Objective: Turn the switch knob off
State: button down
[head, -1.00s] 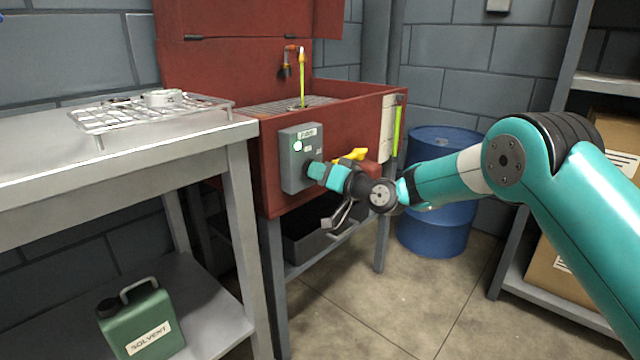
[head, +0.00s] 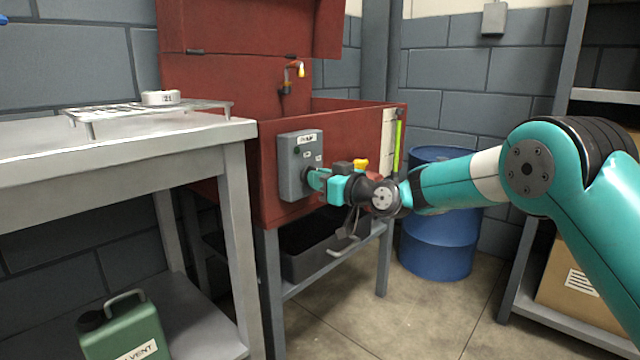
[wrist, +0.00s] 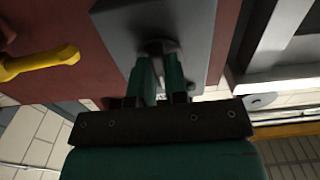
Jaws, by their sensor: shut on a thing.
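The grey switch box (head: 292,176) is on the front of the red sink cabinet (head: 345,122). A small round lamp (head: 297,150) on the box is dark. My gripper (head: 314,178) reaches the box's face from the right. In the wrist view, my gripper (wrist: 159,72) is shut on the dark switch knob (wrist: 158,46), with a finger on each side. The fingers cover most of the knob, so its exact angle is hard to read. In the head view the knob is hidden behind my gripper. No stream shows below the tap (head: 299,70).
A yellow handle (wrist: 38,62) juts from the cabinet beside the box. A metal bench (head: 130,150) with a wire rack stands at left. A green solvent can (head: 125,330) sits on its lower shelf. A blue drum (head: 440,235) stands at right. Open floor lies in front.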

dwell(0.3)
jog(key=c, duration=1.1)
grip_release()
jog(key=shift+c, duration=0.2)
jog(key=shift+d, duration=0.1)
jog(key=p+v, duration=0.1)
jog(key=v, duration=1.6)
jog(key=shift+s, duration=0.2)
